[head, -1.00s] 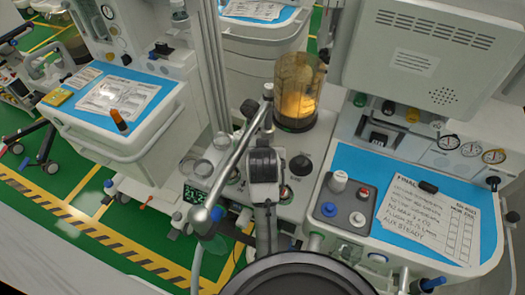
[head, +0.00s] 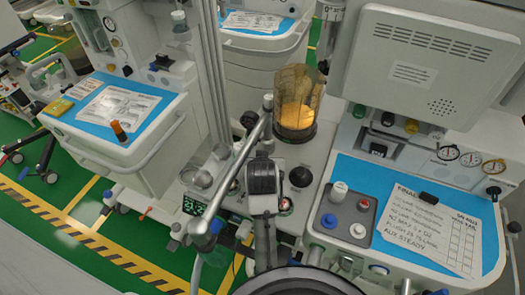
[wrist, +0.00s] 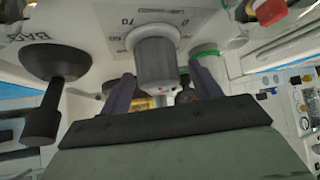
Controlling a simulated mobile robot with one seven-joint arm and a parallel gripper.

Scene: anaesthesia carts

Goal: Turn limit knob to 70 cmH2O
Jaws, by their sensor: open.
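The limit knob (wrist: 155,62) is a grey ribbed cylinder in the middle of the wrist view, on a pale plate with "70" printed at its left and "0" at its right. A small red mark shows near its near end. My gripper (wrist: 161,72) is open. Its two dark fingers are on either side of the knob's near end, with visible gaps; contact is not seen. In the head view my dark arm end (head: 263,178) is over the middle cart's valve area, and the knob cannot be made out there.
A black lever (wrist: 42,118) beside the "BAG" print is left of my gripper. A green ring (wrist: 205,50) and a red knob (wrist: 268,10) are at right. In the head view, a metal bar (head: 240,160) and the bellows dome (head: 297,98) are close to my arm.

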